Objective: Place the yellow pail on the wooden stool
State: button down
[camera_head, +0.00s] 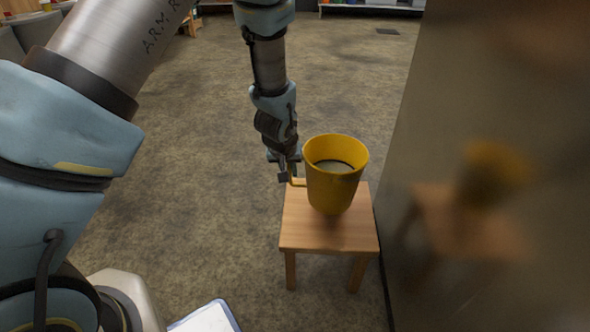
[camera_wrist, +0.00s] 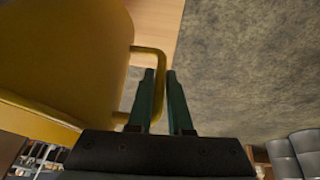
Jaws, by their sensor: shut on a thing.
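The yellow pail (camera_head: 335,187) is upright over the wooden stool (camera_head: 310,237), with something greyish inside. A dark shadow lies on the seat just below its base; I cannot tell whether the base touches the seat. My gripper (camera_head: 290,176) is at the pail's left side, shut on its side handle (camera_head: 298,182). In the wrist view the pail (camera_wrist: 65,60) fills the left, and its handle (camera_wrist: 150,50) loops to my gripper's two green fingers (camera_wrist: 161,72). Part of the stool's seat (camera_wrist: 155,20) shows behind the handle.
A shiny upright panel (camera_head: 480,100) stands close along the stool's right side and carries a blurred reflection of pail and stool. The brown floor (camera_head: 190,180) left of the stool is open. A grey seat (camera_wrist: 295,155) shows at lower right in the wrist view.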

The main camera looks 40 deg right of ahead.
aim_at(290, 184)
jog(key=shift+w+d+f+b, duration=0.1)
jog(key=shift+f+b, duration=0.15)
jog(key=shift+f, duration=0.95)
jog(key=shift+d+f+b, duration=0.1)
jog(key=shift+f+b, duration=0.1)
jog(key=shift+f, duration=1.05)
jog(key=c, duration=0.8)
grip_release()
jog(key=shift+a, duration=0.2)
jog(key=shift+c, duration=0.2)
jog(key=p+v, duration=0.2)
jog(key=v, duration=1)
jog(key=shift+p, duration=0.3)
